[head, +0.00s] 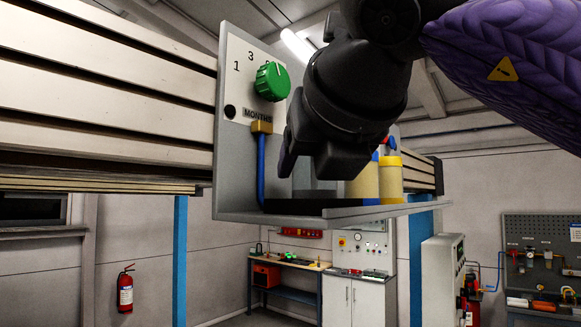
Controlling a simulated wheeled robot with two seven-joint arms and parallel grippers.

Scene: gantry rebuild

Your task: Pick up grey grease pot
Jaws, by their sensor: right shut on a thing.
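The grey grease pot (314,182) stands in the bracket on the gantry beam, in the middle of the head view. Its upper part is hidden behind my right gripper. My right gripper (312,165) reaches down from the upper right and is shut on the grey pot. The pot's base is close to the dark floor of the bracket; I cannot tell whether it touches. My left gripper is not in view.
Two cream pots (364,183) stand just right of the grey pot. A panel with a green dial (272,82) and a blue hose (261,170) are on the left. The grey bracket (228,205) has a front lip. A beam (110,90) runs left.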

